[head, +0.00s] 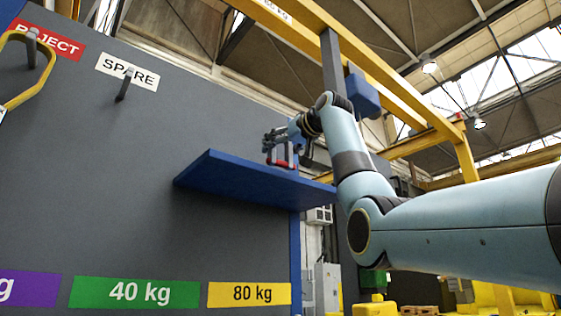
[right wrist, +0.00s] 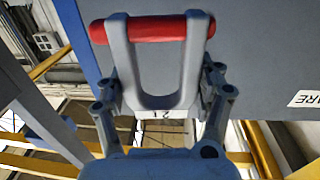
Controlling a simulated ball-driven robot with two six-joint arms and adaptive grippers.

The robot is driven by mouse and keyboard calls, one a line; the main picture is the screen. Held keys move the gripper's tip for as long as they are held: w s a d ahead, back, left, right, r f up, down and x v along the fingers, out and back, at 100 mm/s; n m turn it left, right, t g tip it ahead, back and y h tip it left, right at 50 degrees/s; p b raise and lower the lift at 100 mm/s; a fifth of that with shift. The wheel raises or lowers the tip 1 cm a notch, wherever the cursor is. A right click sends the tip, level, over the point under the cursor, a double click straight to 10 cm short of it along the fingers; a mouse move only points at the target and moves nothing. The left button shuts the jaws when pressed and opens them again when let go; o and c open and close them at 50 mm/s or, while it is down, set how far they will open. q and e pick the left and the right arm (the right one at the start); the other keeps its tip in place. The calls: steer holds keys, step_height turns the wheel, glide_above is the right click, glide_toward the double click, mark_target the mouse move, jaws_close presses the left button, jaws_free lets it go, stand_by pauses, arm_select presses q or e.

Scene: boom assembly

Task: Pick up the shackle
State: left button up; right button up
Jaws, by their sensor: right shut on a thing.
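The shackle is a grey U-shaped bow with a red pin across its open end. In the right wrist view the shackle (right wrist: 186,62) fills the upper middle, with the red pin at the top and small dark print on the bow. The right gripper (right wrist: 160,78) has a finger on each side of the bow and is shut on it. In the head view the right gripper (head: 284,137) is over the blue shelf (head: 235,177), with the small red and grey shackle (head: 280,163) just under it. I cannot tell whether the shackle touches the shelf. The left gripper is not in view.
A dark grey board (head: 100,190) stands at the left, with REJECT (head: 47,40) and SPARE (head: 127,71) labels and hooks.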

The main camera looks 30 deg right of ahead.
steer(key=s+d+r+b, duration=0.2)
steer(key=s+d+r, duration=0.4)
steer(key=s, duration=0.4)
steer(key=shift+d+r+b, duration=0.2)
steer(key=shift+r+b, duration=0.15)
steer(key=shift+r, duration=0.15)
stand_by(0.5)
